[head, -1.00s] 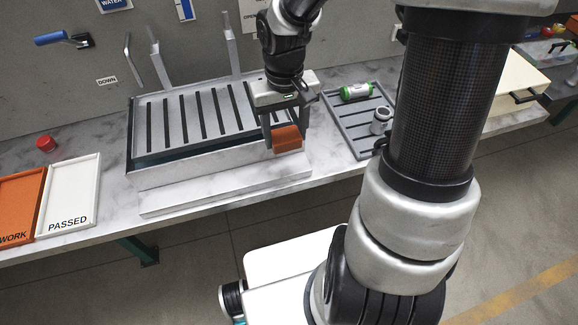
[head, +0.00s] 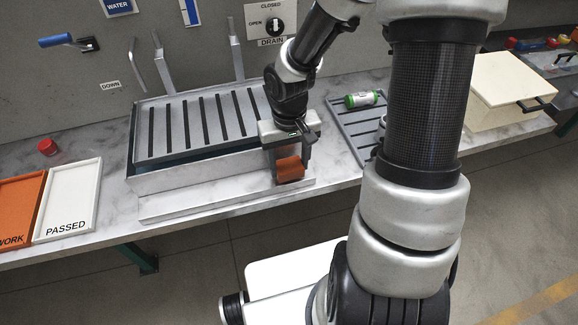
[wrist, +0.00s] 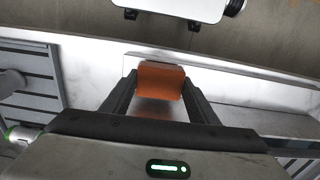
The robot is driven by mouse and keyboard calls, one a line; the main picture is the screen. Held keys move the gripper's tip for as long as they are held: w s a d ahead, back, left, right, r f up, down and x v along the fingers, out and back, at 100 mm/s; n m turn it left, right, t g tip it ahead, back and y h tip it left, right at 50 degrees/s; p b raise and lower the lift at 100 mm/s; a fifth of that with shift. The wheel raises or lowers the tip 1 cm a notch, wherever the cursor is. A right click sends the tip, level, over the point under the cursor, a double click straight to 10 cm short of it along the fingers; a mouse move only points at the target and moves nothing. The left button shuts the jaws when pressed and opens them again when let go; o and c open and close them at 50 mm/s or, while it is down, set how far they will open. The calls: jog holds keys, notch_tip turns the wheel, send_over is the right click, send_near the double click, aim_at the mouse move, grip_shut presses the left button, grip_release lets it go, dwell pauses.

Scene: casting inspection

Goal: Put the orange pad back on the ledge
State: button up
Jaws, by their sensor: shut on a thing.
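My gripper (head: 289,170) is shut on the orange pad (head: 290,169), which sits between its two fingers. The pad also shows in the wrist view (wrist: 161,78), held at the fingertips. The ledge (head: 190,202) is the pale low step along the front of the slatted tank (head: 150,183). In the head view the pad is at the right end of the ledge, near the tank's front right corner. I cannot tell whether the pad touches the ledge.
A grey slatted tray (head: 350,128) with a green and white cylinder (head: 362,99) stands right of the tank. The white PASSED tray (head: 70,200), an orange tray (head: 18,205) and a red cap (head: 47,147) are at the left. The left part of the ledge is clear.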

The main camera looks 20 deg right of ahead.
aim_at(290, 166)
jog(key=shift+f, duration=0.45)
jog(key=shift+f, duration=0.2)
jog(key=o, duration=1)
jog(key=r+p, duration=0.1)
jog(key=r, duration=0.4)
jog(key=r+p, duration=0.1)
jog(key=r, duration=0.5)
jog(key=r+p, duration=0.1)
jog(key=r, duration=0.5)
jog(key=shift+s+r, duration=0.25)
